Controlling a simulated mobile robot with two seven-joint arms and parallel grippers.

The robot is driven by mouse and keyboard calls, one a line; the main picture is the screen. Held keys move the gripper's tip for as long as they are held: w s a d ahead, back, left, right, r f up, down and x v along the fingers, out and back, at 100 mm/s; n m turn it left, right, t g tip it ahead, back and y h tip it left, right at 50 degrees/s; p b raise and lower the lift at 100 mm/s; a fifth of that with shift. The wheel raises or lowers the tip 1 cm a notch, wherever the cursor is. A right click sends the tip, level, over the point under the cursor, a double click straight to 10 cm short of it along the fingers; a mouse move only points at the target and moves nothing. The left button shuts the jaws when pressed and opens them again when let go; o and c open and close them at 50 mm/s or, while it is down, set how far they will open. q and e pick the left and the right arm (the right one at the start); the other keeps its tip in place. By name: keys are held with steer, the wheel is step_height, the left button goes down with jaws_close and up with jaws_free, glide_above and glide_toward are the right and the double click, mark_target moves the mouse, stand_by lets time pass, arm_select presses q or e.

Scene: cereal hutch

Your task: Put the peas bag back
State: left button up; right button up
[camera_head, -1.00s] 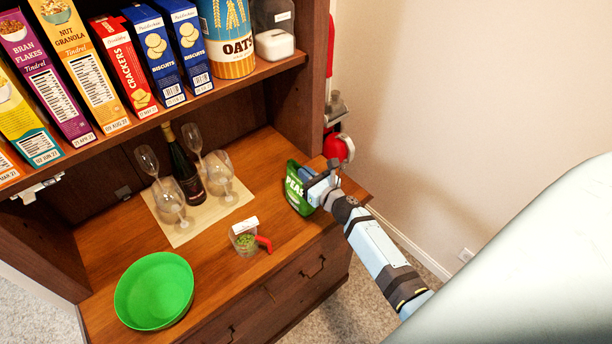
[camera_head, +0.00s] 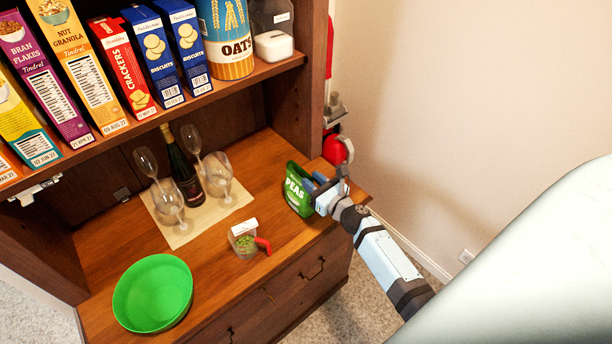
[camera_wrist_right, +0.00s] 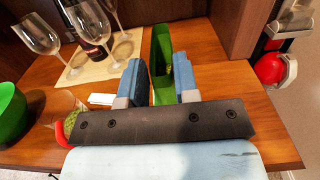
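The green peas bag (camera_head: 297,190) stands upright on the wooden counter near its right end. In the right wrist view the bag (camera_wrist_right: 162,45) is seen from above, ahead of and partly between the fingers. My right gripper (camera_head: 320,184) is just to the right of the bag. In the wrist view its two blue fingers (camera_wrist_right: 160,70) are spread, one on each side of the bag's near part, with no clear grip on it. Exact finger contact is hard to tell. My left gripper is not in view.
A clear container (camera_head: 243,240) with peas and a red handle stands near the front edge. A green bowl (camera_head: 153,292) is at left front. Several glasses and a bottle (camera_head: 184,172) stand on a mat (camera_head: 183,236). A shelf with boxes hangs above.

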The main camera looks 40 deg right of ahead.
steer(key=s+b, duration=0.1)
steer(key=s, duration=0.8)
steer(key=s+a+f+m+g, duration=0.2)
steer(key=s+a+m, duration=0.2)
steer(key=m, duration=0.7)
steer(key=s+a+f+m+g+y, duration=0.1)
steer(key=s+a+f+m+g, duration=0.1)
steer(key=s+a+m, duration=0.3)
steer(key=s+a+f+m+g+y, duration=0.1)
steer(key=s+a+f+m+g, duration=0.2)
steer(key=a+m, duration=0.6)
steer(key=s+f+m, duration=0.1)
steer(key=m, duration=0.7)
steer(key=shift+s+a+m, duration=0.3)
steer(key=shift+s, duration=0.05)
